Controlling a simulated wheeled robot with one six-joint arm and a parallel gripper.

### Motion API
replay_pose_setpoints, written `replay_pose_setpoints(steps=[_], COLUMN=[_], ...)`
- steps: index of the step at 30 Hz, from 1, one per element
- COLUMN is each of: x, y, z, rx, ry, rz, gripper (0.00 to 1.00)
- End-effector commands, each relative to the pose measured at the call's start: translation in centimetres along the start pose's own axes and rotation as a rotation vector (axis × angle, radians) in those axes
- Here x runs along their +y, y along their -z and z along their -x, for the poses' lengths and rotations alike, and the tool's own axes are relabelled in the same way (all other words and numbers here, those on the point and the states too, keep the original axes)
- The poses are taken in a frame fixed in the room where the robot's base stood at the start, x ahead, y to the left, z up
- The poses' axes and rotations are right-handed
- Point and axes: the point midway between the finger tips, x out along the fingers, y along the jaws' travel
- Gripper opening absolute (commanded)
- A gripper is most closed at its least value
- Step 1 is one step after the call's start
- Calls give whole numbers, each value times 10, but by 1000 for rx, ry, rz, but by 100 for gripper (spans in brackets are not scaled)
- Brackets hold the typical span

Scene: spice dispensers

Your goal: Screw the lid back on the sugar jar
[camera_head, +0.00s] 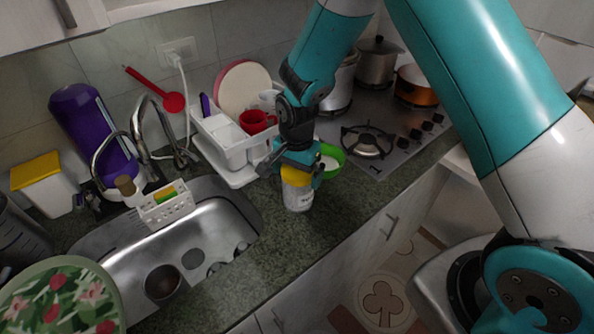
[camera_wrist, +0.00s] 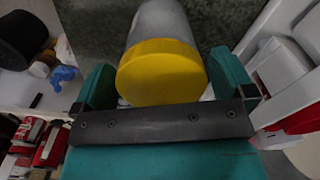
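The sugar jar (camera_head: 297,198) stands upright on the counter's front part, a pale container with a label. A yellow lid (camera_head: 296,177) sits on top of it; whether it is screwed tight cannot be seen. My gripper (camera_head: 298,167) is over the jar from above, with its teal fingers on either side of the lid. In the wrist view the yellow lid (camera_wrist: 160,72) lies between the two fingers (camera_wrist: 165,75), close to both, with the grey jar body (camera_wrist: 158,20) beyond it. Whether the fingers press on the lid cannot be made out.
A green bowl (camera_head: 333,160) stands close behind the jar. A white dish rack (camera_head: 228,137) with a red mug (camera_head: 256,121) is behind to the left. The sink (camera_head: 205,225) lies left of the jar, the stove (camera_head: 375,130) behind right. The counter's front edge is near.

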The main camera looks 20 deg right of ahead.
Motion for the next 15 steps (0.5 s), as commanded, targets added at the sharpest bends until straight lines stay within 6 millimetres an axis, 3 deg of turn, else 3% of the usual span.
replay_pose_setpoints(steps=[8, 15], x=[-1, -2], y=[0, 1], z=[7, 54], rx=[1, 4], ry=[3, 8], rz=[1, 1], gripper=[100, 100])
